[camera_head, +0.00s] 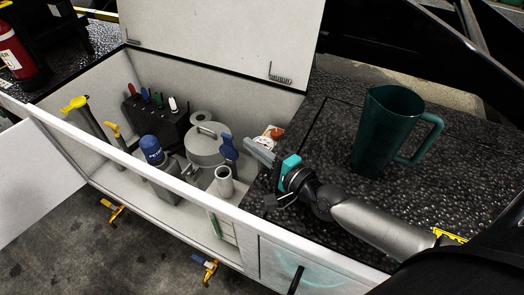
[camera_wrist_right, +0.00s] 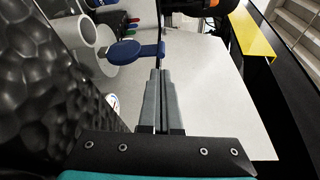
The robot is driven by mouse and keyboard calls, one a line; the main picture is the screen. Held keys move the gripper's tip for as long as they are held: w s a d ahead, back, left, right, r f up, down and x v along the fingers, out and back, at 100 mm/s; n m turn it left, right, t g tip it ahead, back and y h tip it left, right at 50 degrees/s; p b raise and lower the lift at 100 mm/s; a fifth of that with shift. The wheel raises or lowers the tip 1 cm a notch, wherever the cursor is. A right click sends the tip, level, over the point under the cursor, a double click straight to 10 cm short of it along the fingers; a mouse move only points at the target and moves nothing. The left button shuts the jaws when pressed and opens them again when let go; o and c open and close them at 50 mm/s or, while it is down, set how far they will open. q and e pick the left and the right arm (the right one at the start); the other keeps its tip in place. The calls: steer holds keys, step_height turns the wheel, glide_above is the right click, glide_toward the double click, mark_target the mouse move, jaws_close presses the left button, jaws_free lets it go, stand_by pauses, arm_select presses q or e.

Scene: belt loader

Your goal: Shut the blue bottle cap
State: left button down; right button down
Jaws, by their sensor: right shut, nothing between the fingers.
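A blue cap (camera_head: 228,147) stands upright, open, just behind the pale pipe-like neck (camera_head: 224,181) in the white compartment. The round opening of the neck is uncovered. In the right wrist view the blue cap (camera_wrist_right: 138,50) lies just beyond my fingertips, beside the pale round opening (camera_wrist_right: 82,31). My right gripper (camera_head: 249,144) is shut and empty, just right of the cap in the head view; its fingers also show in the wrist view (camera_wrist_right: 158,75). I cannot tell whether the fingers touch the cap. My left gripper is not in view.
A grey container with another blue top (camera_head: 151,149), a round grey lid (camera_head: 206,140) and yellow-handled levers (camera_head: 75,104) crowd the compartment. The white front wall (camera_head: 180,188) runs close to the neck. A green jug (camera_head: 386,130) stands on the black surface behind my right arm.

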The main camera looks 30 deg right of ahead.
mark_target(229, 147)
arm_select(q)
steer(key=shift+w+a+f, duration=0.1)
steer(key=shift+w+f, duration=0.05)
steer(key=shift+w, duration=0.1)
arm_select(e)
steer(key=shift+x, duration=2.55)
